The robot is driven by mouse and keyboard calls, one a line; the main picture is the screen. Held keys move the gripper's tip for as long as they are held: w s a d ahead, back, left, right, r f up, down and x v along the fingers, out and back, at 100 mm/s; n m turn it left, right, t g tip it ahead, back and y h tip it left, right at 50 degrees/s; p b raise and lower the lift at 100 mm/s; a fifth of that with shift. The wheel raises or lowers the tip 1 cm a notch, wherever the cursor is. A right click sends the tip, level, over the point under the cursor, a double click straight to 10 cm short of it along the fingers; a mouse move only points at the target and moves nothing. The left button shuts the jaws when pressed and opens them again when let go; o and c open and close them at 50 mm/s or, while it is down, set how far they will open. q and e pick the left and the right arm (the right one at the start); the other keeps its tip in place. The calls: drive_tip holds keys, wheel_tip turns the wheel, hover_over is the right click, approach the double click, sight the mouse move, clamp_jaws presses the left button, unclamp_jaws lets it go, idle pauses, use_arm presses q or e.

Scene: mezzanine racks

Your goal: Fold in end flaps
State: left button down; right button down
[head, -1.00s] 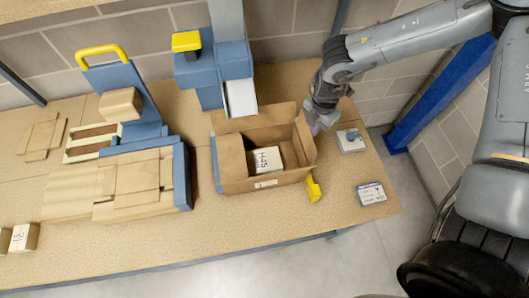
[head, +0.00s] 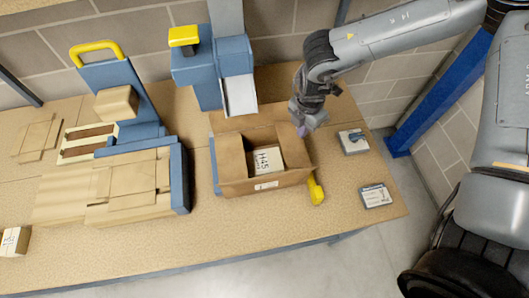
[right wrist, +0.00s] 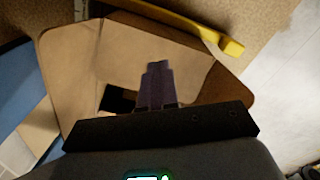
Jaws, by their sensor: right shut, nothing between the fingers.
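The open cardboard box (head: 262,184) stands on the bench, with a white-labelled carton (head: 264,161) inside it. Its back flap (head: 235,122) stands up. My right gripper (head: 303,130) is shut and empty, pointing down at the box's right end, near the back corner. In the right wrist view its closed fingers (right wrist: 156,82) are over tan cardboard (right wrist: 75,65) of the box. I cannot tell whether they touch the right end flap or how far that flap is folded. My left gripper is not in view.
A yellow-handled tool (head: 316,188) is at the box's right side. Two small devices (head: 353,141) (head: 375,195) lie further right. A blue machine (head: 235,75) stands behind the box. Flat cardboard (head: 130,185) lies on a blue-edged stand at left.

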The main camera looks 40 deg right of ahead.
wheel_tip(320, 180, up, 6)
drive_tip(key=p, duration=0.3)
drive_tip(key=shift+r, duration=0.25)
idle(0.4)
